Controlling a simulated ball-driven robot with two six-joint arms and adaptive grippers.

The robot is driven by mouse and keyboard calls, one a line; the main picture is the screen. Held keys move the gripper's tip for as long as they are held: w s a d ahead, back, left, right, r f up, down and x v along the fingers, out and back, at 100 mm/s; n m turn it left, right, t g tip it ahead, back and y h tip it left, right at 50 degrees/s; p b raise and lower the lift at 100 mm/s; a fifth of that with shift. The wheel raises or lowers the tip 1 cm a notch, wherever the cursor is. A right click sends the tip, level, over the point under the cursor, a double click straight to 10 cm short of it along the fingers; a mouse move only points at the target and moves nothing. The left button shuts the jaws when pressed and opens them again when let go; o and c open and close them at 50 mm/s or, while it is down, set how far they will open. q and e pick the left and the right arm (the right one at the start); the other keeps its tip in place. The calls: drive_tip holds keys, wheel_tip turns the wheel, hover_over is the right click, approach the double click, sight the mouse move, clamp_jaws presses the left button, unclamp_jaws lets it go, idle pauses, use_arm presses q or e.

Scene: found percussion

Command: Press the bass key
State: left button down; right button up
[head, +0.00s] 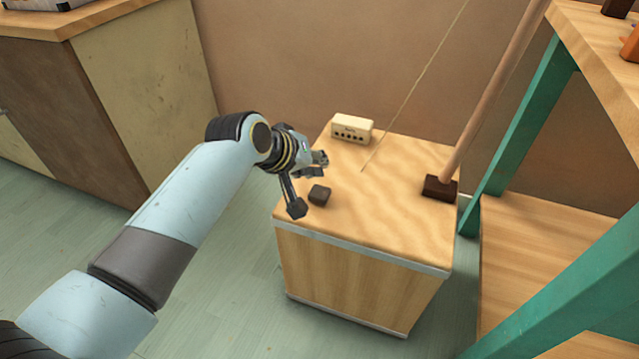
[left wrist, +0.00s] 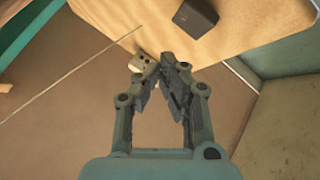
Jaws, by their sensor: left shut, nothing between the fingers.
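A small dark block (head: 320,195), which I take to be the bass key, sits on the wooden box top (head: 390,205) near its left edge. It also shows at the top of the left wrist view (left wrist: 196,16). My left gripper (head: 321,158) is above the left side of the box top, near the dark block but apart from it. Its fingers are shut and empty; in the left wrist view the fingertips (left wrist: 166,62) come together in front of the cream box. My right gripper is not in view.
A cream box (head: 352,128) with a row of dark holes stands at the back of the top. A wooden pole rises from a dark foot (head: 440,188) at the right, beside a thin string (head: 410,93). Green-framed shelving (head: 525,125) stands further right.

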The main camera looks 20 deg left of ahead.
use_arm(q)
drive_tip(key=shift+r+p, duration=0.95)
drive_tip(key=shift+r, duration=0.2)
drive_tip(key=shift+f, duration=0.1)
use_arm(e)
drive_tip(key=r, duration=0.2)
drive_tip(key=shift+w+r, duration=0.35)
